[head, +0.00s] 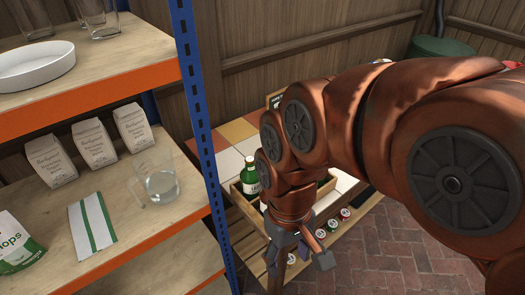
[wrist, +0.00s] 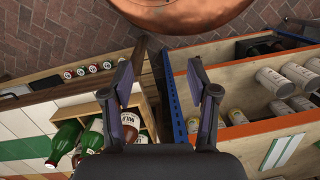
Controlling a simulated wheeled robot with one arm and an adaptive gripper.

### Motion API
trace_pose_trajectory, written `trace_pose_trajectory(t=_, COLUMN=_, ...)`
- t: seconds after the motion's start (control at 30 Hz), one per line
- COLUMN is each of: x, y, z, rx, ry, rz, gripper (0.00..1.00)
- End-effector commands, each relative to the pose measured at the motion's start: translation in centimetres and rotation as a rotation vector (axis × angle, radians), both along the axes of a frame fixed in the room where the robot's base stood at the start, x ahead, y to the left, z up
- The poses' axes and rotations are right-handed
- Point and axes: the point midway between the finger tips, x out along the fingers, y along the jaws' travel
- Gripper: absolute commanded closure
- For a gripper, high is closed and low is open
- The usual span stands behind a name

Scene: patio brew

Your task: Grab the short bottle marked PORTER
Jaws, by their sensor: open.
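My gripper (head: 308,250) hangs low in front of the wooden crate (head: 238,200) in the head view. In the wrist view my gripper (wrist: 161,88) is open, with nothing between its fingers. The crate (wrist: 104,98) shows there to the left of the fingers and holds several bottles. Two are green (wrist: 66,136), and a brown bottle with a pale label (wrist: 130,120) is beside the left finger, partly hidden by it. In the head view one green bottle (head: 250,178) shows in the crate; my arm hides others. I cannot read PORTER on any label.
A blue-posted shelf (head: 205,130) with orange edges stands close on the left, holding paper bags (head: 94,143), a glass jug (head: 160,182) and a white dish (head: 36,66). Brick floor (head: 395,250) is clear at right.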

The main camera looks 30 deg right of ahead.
Motion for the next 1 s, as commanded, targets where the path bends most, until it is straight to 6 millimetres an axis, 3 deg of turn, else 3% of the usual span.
trace_pose_trajectory(t=0.3, x=7.9, y=4.1, z=2.3, rx=0.290, ry=-0.026, rz=0.264, gripper=0.40)
trace_pose_trajectory(t=0.53, x=14.6, y=5.0, z=4.3, rx=0.533, ry=-0.120, rz=0.448, gripper=0.40)
trace_pose_trajectory(t=0.77, x=21.6, y=2.5, z=5.6, rx=0.741, ry=-0.291, rz=0.578, gripper=0.40)
trace_pose_trajectory(t=1.0, x=28.1, y=-3.5, z=5.5, rx=0.881, ry=-0.535, rz=0.668, gripper=0.40)
